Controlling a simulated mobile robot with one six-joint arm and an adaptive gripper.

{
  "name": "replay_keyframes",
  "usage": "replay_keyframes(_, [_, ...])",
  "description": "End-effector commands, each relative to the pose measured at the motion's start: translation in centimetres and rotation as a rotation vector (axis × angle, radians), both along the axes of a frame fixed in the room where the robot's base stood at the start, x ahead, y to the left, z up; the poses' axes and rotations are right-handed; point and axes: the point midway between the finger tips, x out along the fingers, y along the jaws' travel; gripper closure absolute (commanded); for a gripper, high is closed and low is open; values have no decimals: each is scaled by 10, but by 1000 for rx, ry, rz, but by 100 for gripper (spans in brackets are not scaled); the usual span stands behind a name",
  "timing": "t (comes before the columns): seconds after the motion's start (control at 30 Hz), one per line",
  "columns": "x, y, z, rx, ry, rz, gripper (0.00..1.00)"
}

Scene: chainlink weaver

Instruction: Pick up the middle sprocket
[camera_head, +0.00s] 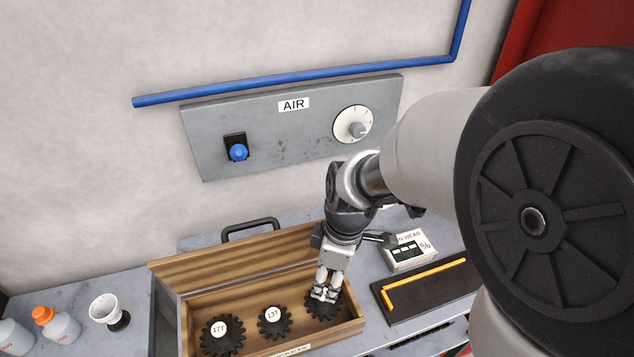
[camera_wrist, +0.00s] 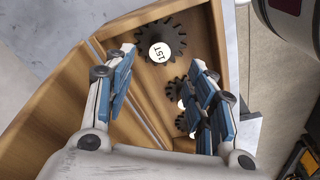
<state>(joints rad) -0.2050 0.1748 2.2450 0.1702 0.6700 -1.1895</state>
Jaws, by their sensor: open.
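Three dark toothed sprockets lie in a row in an open wooden box (camera_head: 255,345). The left one (camera_head: 222,335) is labelled 17T and is largest. The one in the middle of the row (camera_head: 274,321) is labelled 13T and is smallest. The right one (camera_head: 313,309) is partly hidden under my gripper (camera_head: 325,293). In the wrist view this sprocket (camera_wrist: 161,36) reads 15T. My gripper (camera_wrist: 163,70) is open, with the 15T sprocket showing between and beyond its fingertips. Whether they touch it is unclear. The other two sprockets are partly hidden behind the right finger.
The box's raised lid (camera_head: 225,260) stands behind the sprockets. A small white box (camera_head: 408,257) and a black tray (camera_head: 440,305) with a yellow bar lie to the right. Bottles (camera_head: 57,325) and a white cup (camera_head: 104,309) stand to the left. A grey AIR panel (camera_head: 295,145) is behind.

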Motion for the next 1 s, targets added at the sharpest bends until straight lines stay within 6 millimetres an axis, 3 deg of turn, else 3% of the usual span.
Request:
replay_keyframes(0.1, [0,2,-21,-1,3,0,50])
replay_keyframes(0.33, [1,4,-38,-1,0,-1,50])
replay_keyframes(0.63, [2,9,-83,-2,2,-1,50])
replay_keyframes(1.0, [3,10,-88,-1,0,-2,52])
